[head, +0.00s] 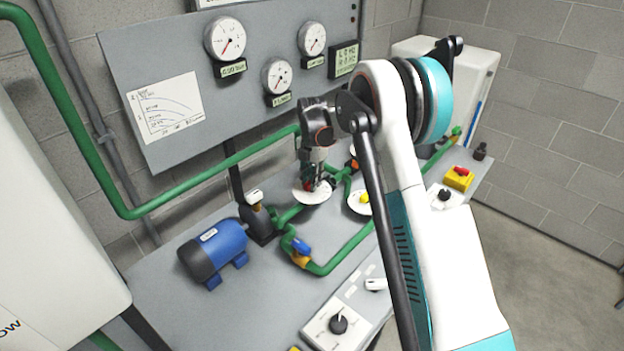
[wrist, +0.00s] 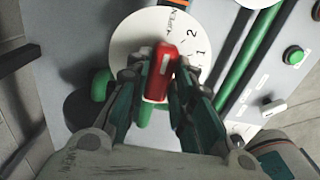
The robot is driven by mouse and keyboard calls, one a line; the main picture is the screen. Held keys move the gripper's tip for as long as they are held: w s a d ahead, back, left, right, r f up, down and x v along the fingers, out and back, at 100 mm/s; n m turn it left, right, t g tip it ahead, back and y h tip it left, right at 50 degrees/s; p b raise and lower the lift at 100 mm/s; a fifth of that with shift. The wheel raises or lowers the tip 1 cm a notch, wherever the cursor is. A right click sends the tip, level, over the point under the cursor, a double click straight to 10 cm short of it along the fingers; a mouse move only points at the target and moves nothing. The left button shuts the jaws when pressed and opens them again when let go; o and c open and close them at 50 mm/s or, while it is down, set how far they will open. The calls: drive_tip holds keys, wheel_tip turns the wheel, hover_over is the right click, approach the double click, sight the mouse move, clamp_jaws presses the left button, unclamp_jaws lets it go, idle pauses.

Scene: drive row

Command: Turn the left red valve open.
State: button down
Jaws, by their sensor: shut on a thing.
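The left red valve handle (wrist: 161,70) is in the wrist view, in front of a white round dial (wrist: 125,38) marked OPEN, 2 and 1. My gripper (wrist: 160,82) is shut on the handle, one finger on each side. The handle's upper end points up and slightly right, near the OPEN mark and the 2. In the head view the dial (head: 304,193) sits on the green pipework, and my gripper (head: 314,181) comes down on it from above, hiding most of the handle.
A second white dial (head: 359,203) stands just right. A blue motor (head: 215,250) and a blue-handled valve (head: 301,246) are left and in front. Green pipes (head: 345,249) cross the bench. A control box with a black knob (head: 338,324) is at the front edge. Gauges (head: 225,39) hang behind.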

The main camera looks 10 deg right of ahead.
drive_tip(key=c, duration=1.4)
unclamp_jaws()
wheel_tip(320, 180, up, 12)
